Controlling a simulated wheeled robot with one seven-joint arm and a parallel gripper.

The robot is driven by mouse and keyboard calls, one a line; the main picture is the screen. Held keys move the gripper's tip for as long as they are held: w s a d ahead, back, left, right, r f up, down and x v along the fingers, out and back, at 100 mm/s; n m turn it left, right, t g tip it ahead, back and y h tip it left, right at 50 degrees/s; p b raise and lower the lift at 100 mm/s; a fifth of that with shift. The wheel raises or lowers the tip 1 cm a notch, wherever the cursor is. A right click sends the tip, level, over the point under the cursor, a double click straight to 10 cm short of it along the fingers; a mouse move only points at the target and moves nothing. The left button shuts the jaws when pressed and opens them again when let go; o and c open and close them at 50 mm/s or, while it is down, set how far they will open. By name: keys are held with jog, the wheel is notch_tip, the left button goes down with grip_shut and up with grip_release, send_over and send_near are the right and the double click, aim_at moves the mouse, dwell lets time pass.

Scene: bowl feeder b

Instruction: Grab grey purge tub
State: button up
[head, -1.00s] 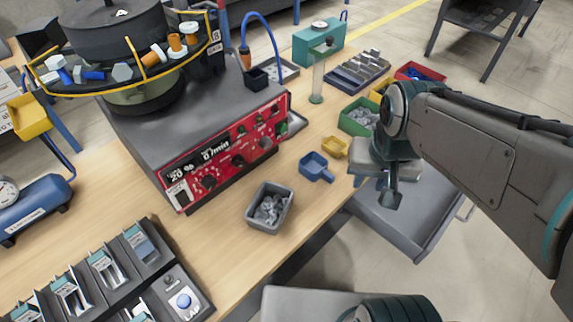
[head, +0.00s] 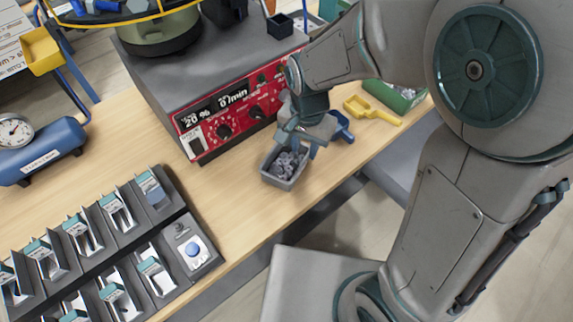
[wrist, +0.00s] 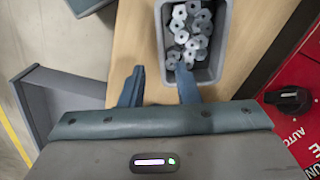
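The grey purge tub (head: 279,182) stands on the wooden bench in front of the red control panel and holds several grey metal nuts. In the wrist view the tub (wrist: 225,40) is at the top, just beyond the fingers. My gripper (head: 298,146) is low over the tub's far side in the head view. In the wrist view my gripper (wrist: 160,90) is open with nothing between its fingers. Its right finger overlaps the tub's near end, and its left finger is outside, left of the tub. I cannot tell whether a finger touches it.
A blue scoop (head: 342,128) is close behind my gripper, with a yellow scoop (head: 372,110) to its right. The feeder's red panel (head: 238,112) stands behind the tub. A black sorting rack (head: 185,235) is at left. The bench's front edge is close to the tub.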

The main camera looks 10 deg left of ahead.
aim_at(301, 165)
jog(key=f, duration=0.7)
jog(key=shift+s+a+f+b, duration=0.25)
jog(key=shift+s+f+b, duration=0.05)
grip_shut()
